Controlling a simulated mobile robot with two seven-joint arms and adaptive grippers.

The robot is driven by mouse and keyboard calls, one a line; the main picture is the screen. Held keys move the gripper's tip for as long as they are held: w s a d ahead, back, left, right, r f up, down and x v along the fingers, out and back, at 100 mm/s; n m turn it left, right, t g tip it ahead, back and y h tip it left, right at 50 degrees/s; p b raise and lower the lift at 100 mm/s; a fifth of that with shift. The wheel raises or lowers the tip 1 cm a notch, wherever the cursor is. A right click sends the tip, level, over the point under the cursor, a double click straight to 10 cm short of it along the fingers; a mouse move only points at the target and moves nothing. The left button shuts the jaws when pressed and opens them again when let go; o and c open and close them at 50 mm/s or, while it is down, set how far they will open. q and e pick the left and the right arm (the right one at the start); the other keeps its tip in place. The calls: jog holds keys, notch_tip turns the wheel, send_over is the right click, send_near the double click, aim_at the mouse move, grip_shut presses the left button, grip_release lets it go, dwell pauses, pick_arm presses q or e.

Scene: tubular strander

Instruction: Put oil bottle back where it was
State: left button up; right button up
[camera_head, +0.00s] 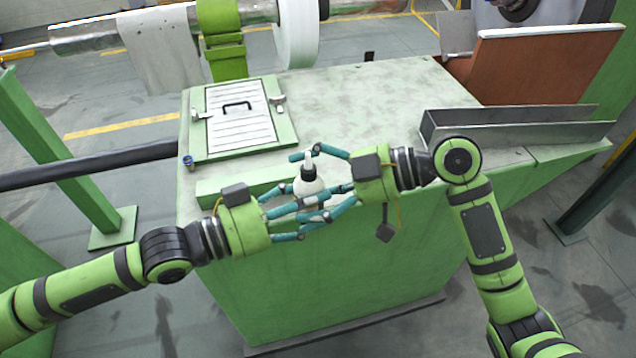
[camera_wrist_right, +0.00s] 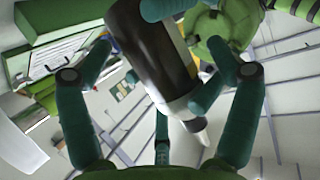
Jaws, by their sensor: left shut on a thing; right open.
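In the right wrist view the bottle (camera_wrist_right: 152,50) is dark and white with a pale tip, tilted between the open fingers. Part of my left gripper (camera_wrist_right: 218,45) shows behind it.
The green cabinet top (camera_head: 360,100) has wide free room. A metal channel (camera_head: 510,125) lies at the right. A white roller (camera_head: 297,35) hangs over the back.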

jog(key=c, duration=1.4)
pick_arm(q)
jog(key=o, duration=1.6)
jog(key=shift+a, duration=0.1)
